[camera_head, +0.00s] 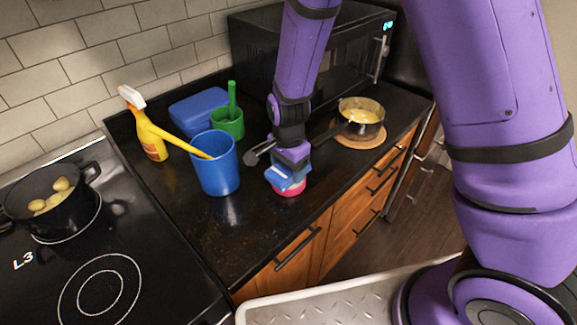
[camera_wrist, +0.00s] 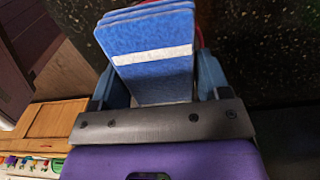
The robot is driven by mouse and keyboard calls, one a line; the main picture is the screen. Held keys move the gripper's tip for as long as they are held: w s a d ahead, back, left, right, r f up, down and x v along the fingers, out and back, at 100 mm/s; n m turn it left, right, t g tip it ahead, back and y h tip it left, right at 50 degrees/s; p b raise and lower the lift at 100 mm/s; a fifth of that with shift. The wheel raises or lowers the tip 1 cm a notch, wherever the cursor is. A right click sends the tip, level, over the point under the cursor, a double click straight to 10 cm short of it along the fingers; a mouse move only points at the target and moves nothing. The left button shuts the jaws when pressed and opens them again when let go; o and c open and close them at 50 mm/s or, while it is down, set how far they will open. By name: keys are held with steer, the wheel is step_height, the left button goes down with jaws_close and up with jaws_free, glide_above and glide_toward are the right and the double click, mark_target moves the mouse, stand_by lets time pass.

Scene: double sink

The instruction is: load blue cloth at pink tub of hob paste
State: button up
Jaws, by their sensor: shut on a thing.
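The blue cloth (camera_wrist: 150,82), folded in layers with a pale stripe, is held between the fingers of my gripper (camera_wrist: 155,90) in the wrist view. In the head view the cloth (camera_head: 287,178) is right over the pink tub of hob paste (camera_head: 290,190) near the counter's front edge. My gripper (camera_head: 290,172) is shut on the cloth and points down. The cloth and gripper hide most of the tub; only its lower pink part shows. I cannot tell whether the cloth touches the paste.
A blue bucket (camera_head: 217,170) with a yellow handle sticking out stands left of the tub. A spray bottle (camera_head: 147,130), blue box (camera_head: 196,108) and green cup (camera_head: 228,123) stand behind. A pan (camera_head: 361,124) sits right, by the microwave (camera_head: 345,60). The hob (camera_head: 75,245) with a pot is left.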

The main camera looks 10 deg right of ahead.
steer(key=shift+f, duration=0.55)
stand_by(1.4)
steer(key=shift+r, duration=3.55)
